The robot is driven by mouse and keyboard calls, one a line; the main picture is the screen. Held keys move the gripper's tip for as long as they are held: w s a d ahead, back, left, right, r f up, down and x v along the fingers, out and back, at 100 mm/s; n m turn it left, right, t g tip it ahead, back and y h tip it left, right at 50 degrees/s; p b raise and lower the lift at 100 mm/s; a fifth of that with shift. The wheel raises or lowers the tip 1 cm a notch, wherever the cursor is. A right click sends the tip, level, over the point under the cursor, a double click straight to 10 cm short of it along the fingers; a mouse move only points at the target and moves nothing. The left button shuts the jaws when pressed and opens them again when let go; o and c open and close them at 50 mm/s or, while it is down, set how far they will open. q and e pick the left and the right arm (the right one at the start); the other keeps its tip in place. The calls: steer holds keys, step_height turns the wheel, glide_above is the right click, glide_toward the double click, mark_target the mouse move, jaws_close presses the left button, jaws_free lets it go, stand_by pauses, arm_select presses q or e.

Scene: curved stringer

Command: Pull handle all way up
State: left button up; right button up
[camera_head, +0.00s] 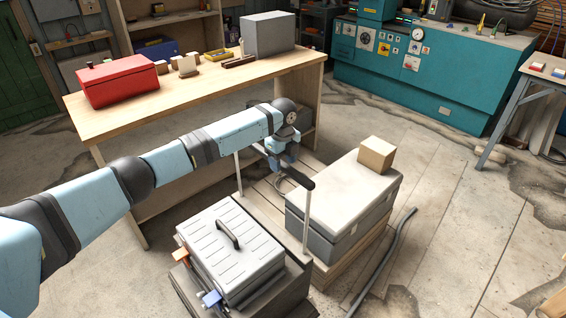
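A handle with a dark crossbar (301,180) stands on two pale upright posts behind a grey ribbed case (228,252). The right post (307,222) and left post (239,174) both show, so the crossbar is well above the case. My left gripper (284,180) points down at the middle of the crossbar and covers part of it. Its fingers are small and overlap the bar, so I cannot tell whether they are closed on it. The case lid also has a small black carry handle (228,234). My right gripper is not in view.
A grey box (340,220) with a small wooden block (376,155) on top stands right of the handle. A wooden bench (200,85) with a red toolbox (117,80) is behind my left arm. A dark hose (385,260) lies on the floor; open floor is at right.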

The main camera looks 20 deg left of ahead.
arm_select(q)
steer(key=shift+f, duration=0.15)
steer(key=shift+r, duration=0.3)
step_height(320, 180, up, 13)
steer(key=shift+r, duration=0.15)
stand_by(0.5)
